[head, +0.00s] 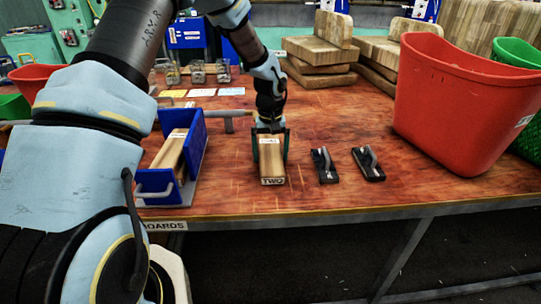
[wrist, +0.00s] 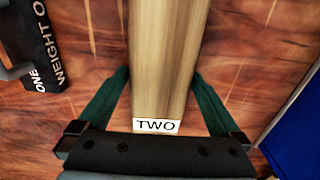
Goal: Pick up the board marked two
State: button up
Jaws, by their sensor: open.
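The board marked TWO (head: 271,162) lies on the wooden table in the head view, its label facing the front edge. In the wrist view the board (wrist: 166,60) runs up the middle, with its TWO label (wrist: 156,126) near the gripper. My gripper (head: 270,150) is over the board, pointing down. Its two green fingers (wrist: 157,95) stand open on either side of the board, with a gap showing on each side in the wrist view. I cannot tell how far down the fingertips reach. The far part of the board is partly hidden by my gripper in the head view.
A blue bin (head: 197,148) holding another board stands left of it. A large red bin (head: 460,100) stands further right. Wooden blocks (head: 318,54) are stacked behind.

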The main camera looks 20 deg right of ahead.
jog(key=c, duration=1.4)
